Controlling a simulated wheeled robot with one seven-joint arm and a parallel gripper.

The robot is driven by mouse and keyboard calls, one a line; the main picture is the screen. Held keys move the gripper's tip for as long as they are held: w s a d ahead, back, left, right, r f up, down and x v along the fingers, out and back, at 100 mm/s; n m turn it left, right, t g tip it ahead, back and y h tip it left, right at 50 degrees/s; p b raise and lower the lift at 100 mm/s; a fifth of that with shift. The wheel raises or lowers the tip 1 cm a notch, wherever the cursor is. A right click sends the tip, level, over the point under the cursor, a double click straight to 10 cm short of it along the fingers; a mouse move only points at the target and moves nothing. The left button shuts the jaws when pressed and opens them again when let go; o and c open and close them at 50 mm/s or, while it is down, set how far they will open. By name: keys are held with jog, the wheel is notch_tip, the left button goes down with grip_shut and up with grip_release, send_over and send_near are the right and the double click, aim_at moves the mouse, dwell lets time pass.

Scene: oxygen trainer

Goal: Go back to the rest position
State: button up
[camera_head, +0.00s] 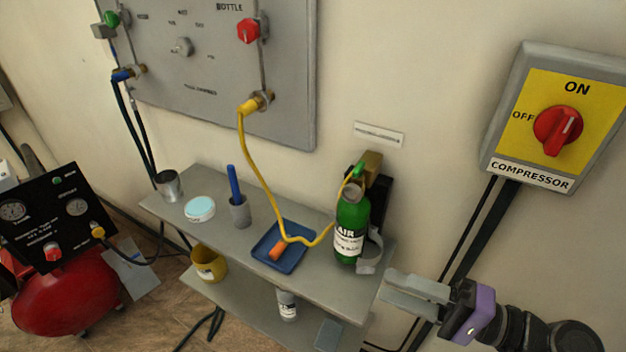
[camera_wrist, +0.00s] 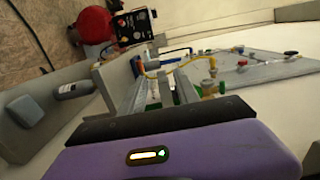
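My gripper (camera_head: 388,287) is at the lower right of the head view, to the right of the shelf stand and below the compressor switch. Its two grey fingers lie apart with a gap between them, and nothing shows in the gap. In the wrist view my gripper (camera_wrist: 152,78) also shows its fingers apart and empty, pointing toward the shelf and panel. The green air bottle (camera_head: 350,228) stands upright at the right end of the upper shelf, left of my gripper and apart from it. A yellow hose (camera_head: 263,180) runs from the panel to the bottle's top.
The grey shelf stand (camera_head: 330,288) bears a blue tray (camera_head: 262,252), a metal cup (camera_head: 168,185), a round tin (camera_head: 200,209) and a pen holder (camera_head: 240,212). The compressor switch (camera_head: 558,130) is on the wall. The red compressor (camera_head: 65,305) stands at left.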

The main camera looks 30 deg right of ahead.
jog(key=d+h, duration=0.1)
jog(key=w+d, duration=0.1)
jog(key=w+d+t+h, duration=0.1)
jog(key=shift+d+f+m+h, duration=0.2)
jog(key=shift+f+m+h, duration=0.1)
jog(key=shift+m, duration=0.1)
jog(key=s+d+f+n+g+h+p, duration=0.1)
jog(key=s+d+f+n+h+p, duration=0.3)
jog(key=h, duration=0.6)
jog(key=s+a+r+n+y+p, duration=0.1)
jog(key=s+a+r+n, duration=0.1)
jog(key=s+a+n, duration=0.2)
jog(key=s+a+r+n+y+p, duration=0.1)
jog(key=s+a+r+n, duration=0.2)
jog(key=s+a, duration=0.7)
jog(key=shift+s+a+n+y, duration=0.3)
jog(key=shift+a+n, duration=0.2)
jog(key=shift+a, duration=0.15)
